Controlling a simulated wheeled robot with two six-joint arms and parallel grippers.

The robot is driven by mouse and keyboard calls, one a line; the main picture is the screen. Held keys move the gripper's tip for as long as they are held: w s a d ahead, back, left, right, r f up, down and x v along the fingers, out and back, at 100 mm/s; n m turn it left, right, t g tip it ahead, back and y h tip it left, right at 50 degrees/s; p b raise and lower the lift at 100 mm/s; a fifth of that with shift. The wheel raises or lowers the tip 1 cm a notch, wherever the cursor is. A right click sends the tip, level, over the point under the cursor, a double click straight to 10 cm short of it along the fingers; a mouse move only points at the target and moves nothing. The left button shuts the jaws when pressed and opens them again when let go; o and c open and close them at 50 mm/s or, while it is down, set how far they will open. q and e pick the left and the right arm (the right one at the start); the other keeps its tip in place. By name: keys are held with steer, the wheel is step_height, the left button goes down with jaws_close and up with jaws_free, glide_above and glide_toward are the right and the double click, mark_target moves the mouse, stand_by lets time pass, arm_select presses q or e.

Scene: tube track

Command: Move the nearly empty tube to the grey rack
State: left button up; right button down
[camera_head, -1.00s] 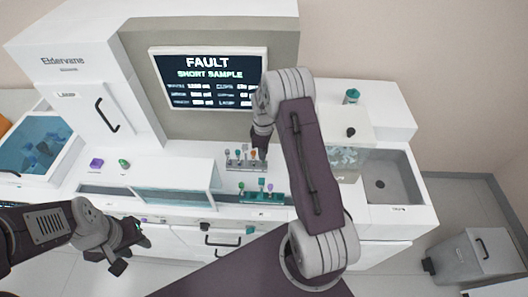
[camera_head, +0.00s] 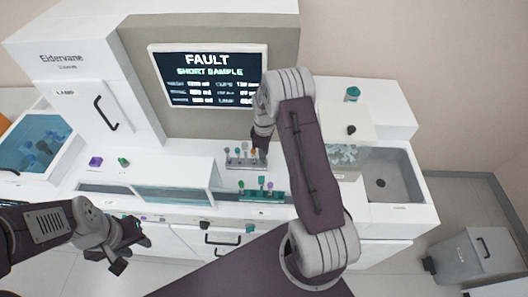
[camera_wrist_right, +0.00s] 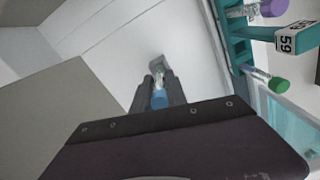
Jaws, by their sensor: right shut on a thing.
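The grey rack (camera_head: 240,164) stands on the white counter below the screen, with several capped tubes in it. My right gripper (camera_head: 260,148) is at the right end of this rack. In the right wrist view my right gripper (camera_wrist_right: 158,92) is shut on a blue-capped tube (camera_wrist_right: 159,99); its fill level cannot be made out. A small grey piece (camera_wrist_right: 158,62) shows just beyond the tube; I cannot tell if they touch. My left gripper (camera_head: 129,251) is open and empty in front of the counter at the lower left.
A teal rack (camera_head: 263,196) with several tubes stands in front of the grey rack and also shows in the right wrist view (camera_wrist_right: 237,48). The screen (camera_head: 210,78) reads FAULT, SHORT SAMPLE. A sink (camera_head: 385,180) is at the right, a grey bin (camera_head: 470,258) on the floor.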

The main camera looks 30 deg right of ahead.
steer(key=shift+f, duration=0.35)
steer(key=shift+f+b, duration=0.45)
steer(key=c, duration=1.3)
jaws_free()
steer(key=shift+o, duration=0.2)
steer(key=shift+r, duration=0.3)
step_height(320, 180, up, 9)
steer(key=shift+f+b, duration=0.2)
steer(key=shift+b, duration=0.95)
